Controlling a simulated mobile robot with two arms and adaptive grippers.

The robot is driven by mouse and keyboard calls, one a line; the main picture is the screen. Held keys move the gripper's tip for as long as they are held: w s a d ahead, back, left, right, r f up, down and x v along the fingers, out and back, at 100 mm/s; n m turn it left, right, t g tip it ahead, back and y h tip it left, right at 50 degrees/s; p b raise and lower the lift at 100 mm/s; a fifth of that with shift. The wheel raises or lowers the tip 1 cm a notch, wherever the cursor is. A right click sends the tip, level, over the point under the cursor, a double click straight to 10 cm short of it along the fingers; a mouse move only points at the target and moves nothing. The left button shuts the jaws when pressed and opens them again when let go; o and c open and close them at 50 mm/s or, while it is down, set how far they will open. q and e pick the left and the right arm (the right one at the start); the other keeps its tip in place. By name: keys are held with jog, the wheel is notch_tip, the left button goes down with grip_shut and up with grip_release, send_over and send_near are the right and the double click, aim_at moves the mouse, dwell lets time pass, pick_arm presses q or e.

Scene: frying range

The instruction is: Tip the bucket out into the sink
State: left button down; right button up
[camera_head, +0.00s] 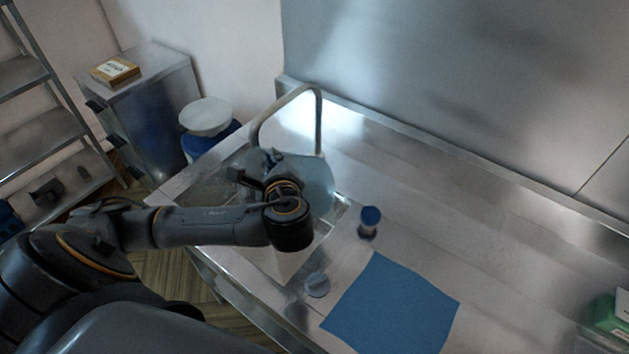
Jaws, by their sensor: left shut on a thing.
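The bucket (319,184) is a pale blue, translucent vessel, partly hidden behind my left wrist. It is above the sink (292,262), close under the tap (320,108), and looks tilted. Its mouth and contents cannot be made out. My left gripper (262,166) is at the bucket's left side and is shut on it; its fingertips are hard to see behind the wrist. The sink is a steel basin set in the counter, largely covered by my left arm. My right gripper is not in view.
A blue cloth (392,308), a blue-capped container (369,221) and a small grey round piece (317,284) lie right of the sink. A green box (608,315) is at the far right. A white-lidded blue bin (206,118) stands behind left. The counter's back right is clear.

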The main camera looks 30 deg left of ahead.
pick_arm(q)
jog(key=shift+w+r+m+g, duration=0.15)
jog(key=shift+r+m+g, duration=0.15)
jog(key=shift+m+g, duration=0.4)
jog(key=shift+d+m, duration=0.2)
jog(key=shift+m, duration=0.3)
jog(key=shift+a+r+m+g+y, duration=0.1)
jog(key=shift+r+m+g+y, duration=0.25)
jog(key=shift+m+g, duration=0.25)
jog(key=shift+r+m+g+y, duration=0.4)
jog(key=shift+m+g, duration=0.3)
jog(key=shift+m, duration=0.4)
jog(key=shift+r+m+g+y, duration=0.5)
jog(key=shift+m+g, duration=0.3)
jog(key=shift+m, duration=0.4)
